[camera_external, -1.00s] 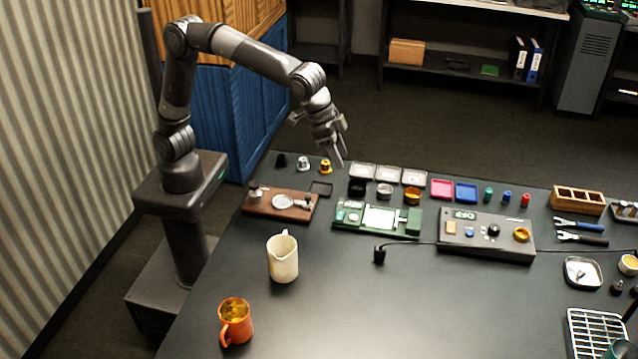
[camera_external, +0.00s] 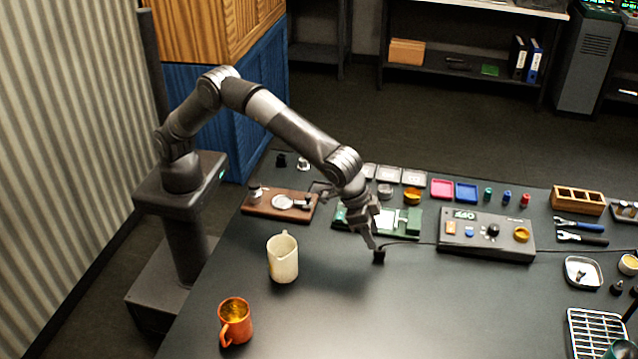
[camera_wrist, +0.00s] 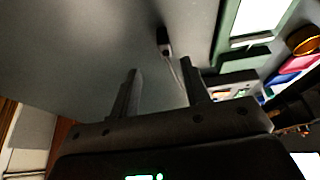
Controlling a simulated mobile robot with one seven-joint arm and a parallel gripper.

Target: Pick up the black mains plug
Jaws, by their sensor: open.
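The black mains plug (camera_external: 379,257) stands on the dark table, in front of the green circuit board, with its cable running right. In the wrist view the plug (camera_wrist: 163,41) lies beyond the fingertips, roughly between them from side to side, with its grey cable trailing back between the fingers. My gripper (camera_external: 370,243) is above and just beside the plug in the external view. In the wrist view my gripper (camera_wrist: 160,72) has its fingers apart with nothing between them but the cable's line of sight.
A green circuit board (camera_external: 411,222) lies behind the plug, partly hidden by my arm. A grey control box (camera_external: 486,237) stands to the right. A cream jug (camera_external: 283,258) and an orange mug (camera_external: 235,322) stand to the left. The table's front middle is clear.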

